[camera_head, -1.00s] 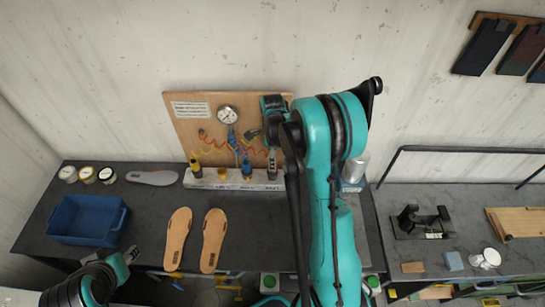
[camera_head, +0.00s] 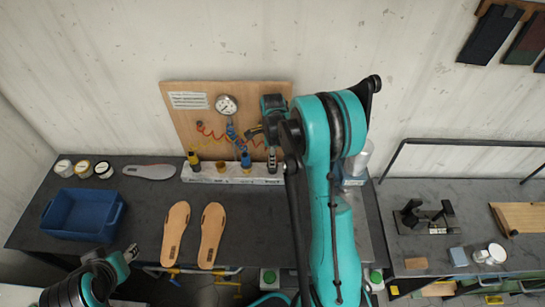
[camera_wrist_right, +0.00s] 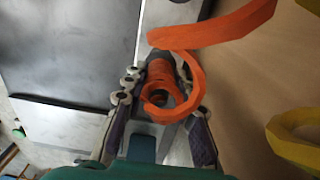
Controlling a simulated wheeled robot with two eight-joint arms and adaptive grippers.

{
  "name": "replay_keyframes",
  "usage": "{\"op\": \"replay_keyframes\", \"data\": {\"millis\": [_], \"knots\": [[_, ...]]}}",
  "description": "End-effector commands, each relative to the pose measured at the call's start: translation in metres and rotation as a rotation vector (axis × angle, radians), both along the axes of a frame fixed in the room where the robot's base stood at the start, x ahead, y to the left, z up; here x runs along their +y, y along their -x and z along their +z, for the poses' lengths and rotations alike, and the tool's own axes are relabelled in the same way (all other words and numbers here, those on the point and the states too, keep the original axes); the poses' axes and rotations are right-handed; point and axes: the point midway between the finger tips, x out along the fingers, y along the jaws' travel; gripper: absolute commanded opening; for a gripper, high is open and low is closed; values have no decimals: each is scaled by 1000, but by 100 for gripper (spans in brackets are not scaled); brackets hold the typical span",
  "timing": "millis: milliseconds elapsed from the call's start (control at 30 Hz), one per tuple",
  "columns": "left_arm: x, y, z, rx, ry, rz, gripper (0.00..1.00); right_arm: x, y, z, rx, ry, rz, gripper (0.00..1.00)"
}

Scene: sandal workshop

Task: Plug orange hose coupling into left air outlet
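My right gripper (camera_head: 254,132) is in front of the wooden board, right of the round gauge. In the right wrist view its two fingers (camera_wrist_right: 160,90) are closed around the orange hose coupling (camera_wrist_right: 160,72), and an orange coiled hose loops off it to the upper right. The coupling is too small to make out in the head view. A small red fitting (camera_head: 200,125) sits on the board's left side; I cannot tell surely whether it is the left air outlet. My left gripper (camera_head: 130,253) is low at the left, away from the board; its fingers are too small to read.
The wooden board (camera_head: 180,120) carries a gauge (camera_head: 226,105) and coiled hoses. A white rail (camera_head: 208,175) before it holds yellow, blue and grey couplings. A blue bin (camera_head: 82,214), tan soles (camera_head: 174,232) and small tubs lie on the dark bench (camera_head: 140,190).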

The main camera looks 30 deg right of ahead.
Motion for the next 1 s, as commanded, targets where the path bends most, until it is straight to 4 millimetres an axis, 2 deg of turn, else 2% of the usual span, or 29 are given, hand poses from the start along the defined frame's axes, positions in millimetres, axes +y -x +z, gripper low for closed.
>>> {"op": "replay_keyframes", "data": {"millis": [167,1000], "knots": [[0,0,4,0,0,0,40,0,0,6,0,0,0,7],[0,0,41,0,0,0,40,0,0,68,0,0,0,7]]}}
